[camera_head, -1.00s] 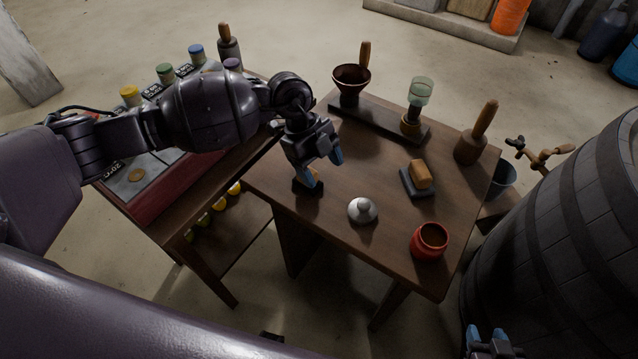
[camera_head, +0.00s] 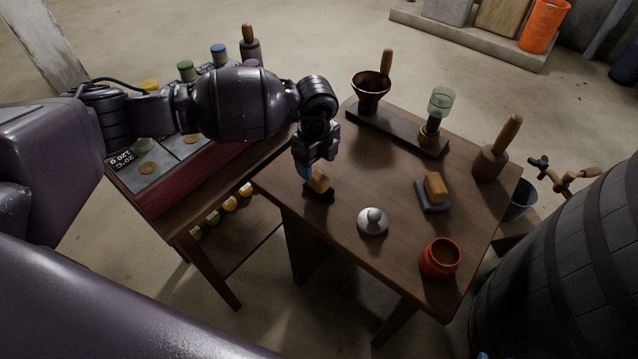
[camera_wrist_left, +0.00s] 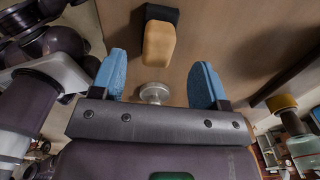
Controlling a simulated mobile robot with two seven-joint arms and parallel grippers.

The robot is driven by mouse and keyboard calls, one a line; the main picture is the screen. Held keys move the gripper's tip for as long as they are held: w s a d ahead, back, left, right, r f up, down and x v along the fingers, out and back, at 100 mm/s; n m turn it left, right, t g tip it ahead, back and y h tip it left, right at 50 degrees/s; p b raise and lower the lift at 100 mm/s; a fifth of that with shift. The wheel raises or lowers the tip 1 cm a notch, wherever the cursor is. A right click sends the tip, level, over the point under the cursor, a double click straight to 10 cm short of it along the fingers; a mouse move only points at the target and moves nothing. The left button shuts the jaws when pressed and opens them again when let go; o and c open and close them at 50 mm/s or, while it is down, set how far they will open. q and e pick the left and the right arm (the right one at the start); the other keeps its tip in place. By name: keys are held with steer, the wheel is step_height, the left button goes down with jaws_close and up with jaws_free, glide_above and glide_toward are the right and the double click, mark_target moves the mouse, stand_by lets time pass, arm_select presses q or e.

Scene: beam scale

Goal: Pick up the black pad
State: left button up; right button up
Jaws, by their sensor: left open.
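The black pad (camera_head: 322,195) lies on the left part of the wooden table with a tan block-shaped grip (camera_head: 319,180) on top. In the left wrist view the pad (camera_wrist_left: 172,14) shows at the top, with its tan grip (camera_wrist_left: 159,45) pointing toward the space between the fingers. My left gripper (camera_head: 305,170) is open, pointing down right beside the pad's grip and partly covering it in the head view. In the wrist view the blue fingers (camera_wrist_left: 162,85) stand apart with nothing clasped between them. Only a blue tip of my right gripper (camera_head: 481,355) shows at the bottom edge.
A silver lid (camera_head: 372,222), a red pot (camera_head: 440,258) and a blue-grey pad (camera_head: 432,208) with a tan block stand to the right. A beam stand (camera_head: 396,128) with a bowl and a glass cup is behind. A barrel (camera_head: 570,270) is at the right.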

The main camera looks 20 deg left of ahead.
mark_target(318, 176)
arm_select(q)
steer(key=f, duration=0.3)
steer(key=f+b, duration=0.1)
steer(key=shift+s+d+f, duration=0.25)
steer(key=shift+d+f, duration=0.05)
steer(key=shift+f, duration=0.15)
steer(key=shift+c, duration=0.6)
steer(key=c, duration=0.7)
steer(key=shift+c, duration=1.1)
steer(key=shift+r, duration=0.2)
